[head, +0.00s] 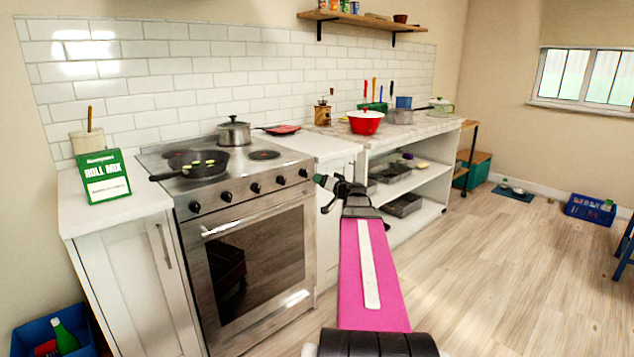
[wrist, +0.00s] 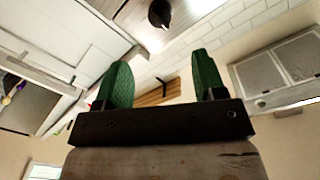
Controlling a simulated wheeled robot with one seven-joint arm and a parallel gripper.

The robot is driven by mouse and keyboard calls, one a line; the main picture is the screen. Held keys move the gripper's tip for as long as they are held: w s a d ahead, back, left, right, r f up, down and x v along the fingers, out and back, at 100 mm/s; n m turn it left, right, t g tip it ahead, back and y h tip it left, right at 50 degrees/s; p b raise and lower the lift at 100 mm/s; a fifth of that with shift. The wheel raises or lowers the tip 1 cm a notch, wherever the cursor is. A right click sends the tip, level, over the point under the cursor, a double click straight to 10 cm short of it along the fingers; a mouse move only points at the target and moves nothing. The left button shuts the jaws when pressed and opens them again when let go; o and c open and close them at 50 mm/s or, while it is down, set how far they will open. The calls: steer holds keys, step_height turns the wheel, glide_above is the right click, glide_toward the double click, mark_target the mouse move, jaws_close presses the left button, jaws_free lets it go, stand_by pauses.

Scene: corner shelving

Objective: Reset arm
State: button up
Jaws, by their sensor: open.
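My gripper (head: 322,184) is in the middle of the head view, at the end of my outstretched arm with its pink link. It appears in front of the counter, just right of the oven. In the wrist view my gripper (wrist: 163,72) shows two green finger pads set well apart. The gripper is open, and nothing is held between the pads. The wrist view is strongly tilted. The gap between fingertips and counter is hard to judge.
The steel oven (head: 255,255) carries a black pan (head: 190,168) and a steel pot (head: 234,132). A green box (head: 103,178) stands on the left counter. A red pot (head: 366,122) stands on the shelving unit. A blue crate (head: 590,209) lies on the floor. The floor at right is mostly clear.

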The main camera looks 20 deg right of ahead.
steer(key=s+a+f+n+g+y, duration=0.15)
steer(key=s+a+f+g, duration=0.3)
steer(key=a+f, duration=0.45)
steer(key=s+a+f+n+g, duration=0.25)
steer(key=a+f+g, duration=0.35)
steer(key=a, duration=0.5)
steer(key=s+a+f+g+h, duration=0.3)
steer(key=s+f, duration=0.4)
steer(key=s, duration=0.1)
steer(key=s+a+f+g+h, duration=0.3)
steer(key=s+f, duration=0.3)
steer(key=s, duration=0.2)
steer(key=shift+s+a+f+m+g, duration=0.2)
steer(key=shift+a+f+m+g, duration=0.1)
steer(key=shift+f+m+g, duration=0.1)
steer(key=shift+h, duration=0.25)
steer(key=shift+c, duration=0.3)
